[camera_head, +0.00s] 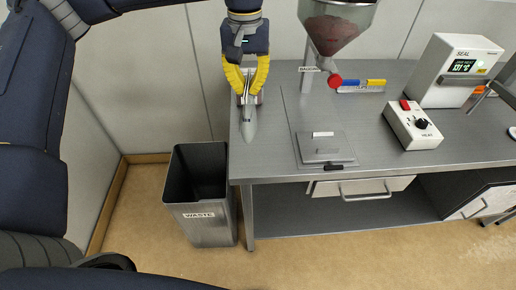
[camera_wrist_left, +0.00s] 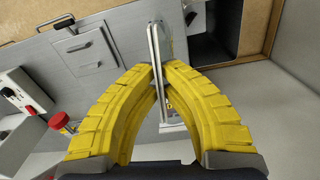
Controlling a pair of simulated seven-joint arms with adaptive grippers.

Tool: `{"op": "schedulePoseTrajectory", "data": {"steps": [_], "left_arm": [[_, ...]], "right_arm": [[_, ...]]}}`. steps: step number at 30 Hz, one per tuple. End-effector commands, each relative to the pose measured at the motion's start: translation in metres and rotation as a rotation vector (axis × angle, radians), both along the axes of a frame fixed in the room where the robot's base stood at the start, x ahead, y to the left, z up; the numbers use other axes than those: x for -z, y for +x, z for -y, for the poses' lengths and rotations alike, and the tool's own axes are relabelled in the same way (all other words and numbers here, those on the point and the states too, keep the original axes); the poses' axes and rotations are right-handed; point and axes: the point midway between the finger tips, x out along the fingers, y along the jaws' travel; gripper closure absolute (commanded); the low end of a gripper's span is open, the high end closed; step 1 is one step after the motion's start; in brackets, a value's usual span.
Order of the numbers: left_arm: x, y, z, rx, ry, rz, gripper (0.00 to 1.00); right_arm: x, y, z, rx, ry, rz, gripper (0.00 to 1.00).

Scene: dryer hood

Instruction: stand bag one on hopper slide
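My left gripper (camera_head: 249,98) has yellow fingers and points down at the left end of the steel bench. Its fingertips (camera_wrist_left: 158,68) come close together on a thin, pale grey bag (camera_head: 250,124), which also shows in the left wrist view (camera_wrist_left: 165,40). The bag stretches out past the fingertips. A narrow metal holder lies under the fingers, and I cannot tell if the bag still touches it. A flat metal plate (camera_head: 325,149), apparently the hopper slide, lies at the bench front below the hopper (camera_head: 337,25). My right gripper is not in view.
An open waste bin (camera_head: 201,215) stands on the floor left of the bench. A red knob (camera_head: 335,81) hangs under the hopper. A sealer (camera_head: 447,75) and a heat control box (camera_head: 412,126) stand on the right. The bench between bag and plate is mostly clear.

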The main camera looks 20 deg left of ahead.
Motion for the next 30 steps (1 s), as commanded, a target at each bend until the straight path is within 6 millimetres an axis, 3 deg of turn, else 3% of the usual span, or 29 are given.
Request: {"op": "schedulePoseTrajectory", "data": {"steps": [6,15,24,30], "left_arm": [[-0.035,0.016,0.011,-0.364,-0.001,0.001,1.0],[-0.067,0.026,0.018,-0.91,-0.001,-0.001,1.0],[-0.076,0.028,0.015,-1.368,-0.001,-0.001,1.0],[-0.077,0.026,0.014,-1.553,-0.002,-0.001,1.0]], "right_arm": [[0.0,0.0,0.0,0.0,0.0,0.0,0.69],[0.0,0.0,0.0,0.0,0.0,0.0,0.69],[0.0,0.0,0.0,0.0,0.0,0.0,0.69],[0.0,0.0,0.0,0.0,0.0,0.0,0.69]]}}
